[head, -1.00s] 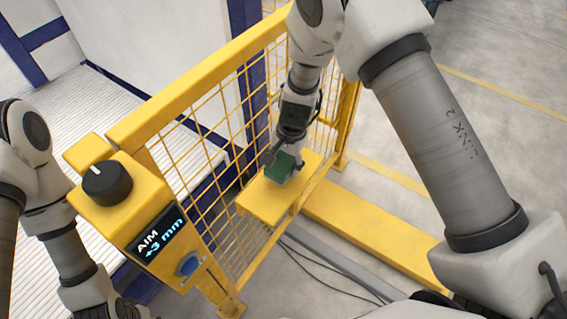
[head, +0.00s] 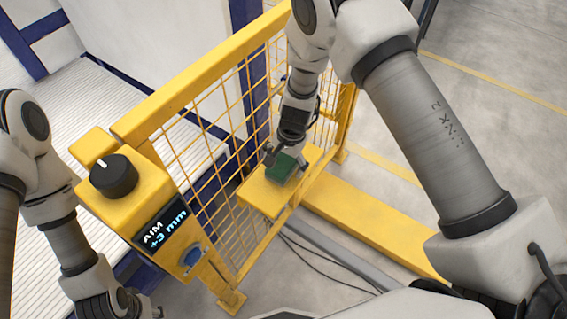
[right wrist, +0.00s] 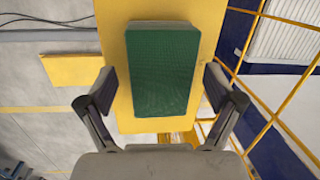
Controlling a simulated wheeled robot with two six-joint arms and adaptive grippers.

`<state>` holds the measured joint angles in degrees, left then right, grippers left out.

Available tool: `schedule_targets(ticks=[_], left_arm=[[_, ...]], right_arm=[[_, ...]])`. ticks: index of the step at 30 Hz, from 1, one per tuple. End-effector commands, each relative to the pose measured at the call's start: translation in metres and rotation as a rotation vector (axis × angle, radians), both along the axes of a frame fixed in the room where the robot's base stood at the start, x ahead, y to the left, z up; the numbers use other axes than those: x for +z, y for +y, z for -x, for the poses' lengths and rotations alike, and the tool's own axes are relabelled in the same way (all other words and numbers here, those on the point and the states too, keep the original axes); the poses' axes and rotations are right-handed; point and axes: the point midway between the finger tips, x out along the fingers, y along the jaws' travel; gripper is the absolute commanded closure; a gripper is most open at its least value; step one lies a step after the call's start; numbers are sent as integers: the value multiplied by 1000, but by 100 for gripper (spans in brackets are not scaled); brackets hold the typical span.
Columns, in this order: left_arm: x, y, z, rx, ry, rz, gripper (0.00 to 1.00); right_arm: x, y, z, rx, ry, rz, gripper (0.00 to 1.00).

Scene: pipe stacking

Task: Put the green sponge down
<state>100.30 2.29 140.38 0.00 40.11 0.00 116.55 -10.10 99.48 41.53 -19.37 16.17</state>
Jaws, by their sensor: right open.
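The green sponge (head: 281,168) lies on a small yellow shelf (head: 262,196) fixed to the mesh fence. In the right wrist view the sponge (right wrist: 163,68) is a dark green block resting on the shelf (right wrist: 124,112). My right gripper (head: 285,165) is above the shelf with its fingers around the sponge. The right wrist view shows my right gripper (right wrist: 160,90) open, one finger on each side of the sponge, with a gap at both sides. Of my left gripper (head: 128,303), only a dark part shows at the bottom left edge; its fingers cannot be made out.
A yellow control box (head: 128,190) with a black knob and a display reading "AIM +3 mm" stands left of the yellow mesh fence (head: 205,170). A yellow beam (head: 370,230) lies on the floor right of the shelf. Cables (head: 330,272) lie on the floor.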

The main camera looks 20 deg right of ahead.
Motion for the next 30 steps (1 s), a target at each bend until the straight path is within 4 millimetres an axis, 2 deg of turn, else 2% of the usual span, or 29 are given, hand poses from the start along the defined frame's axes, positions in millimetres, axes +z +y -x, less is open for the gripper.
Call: schedule_targets(ticks=[5,12,15,20,23,26,29,30], left_arm=[[-11,0,0,0,1,0,60],[-21,0,0,0,1,0,60],[-23,0,0,0,1,0,60],[-23,0,0,0,0,0,60],[-23,0,0,0,0,0,60],[-23,0,0,0,0,0,60],[-23,0,0,0,1,0,60],[-23,0,0,0,1,0,60]], right_arm=[[32,-5,-1,-1,-5,-1,9],[92,-14,0,-1,-5,-1,9],[107,-16,1,-1,-4,-1,9],[116,-17,1,0,0,0,9],[114,-18,2,1,1,1,9],[90,-29,14,30,9,30,9],[32,-56,52,133,22,103,9],[5,-69,76,200,27,136,9]])
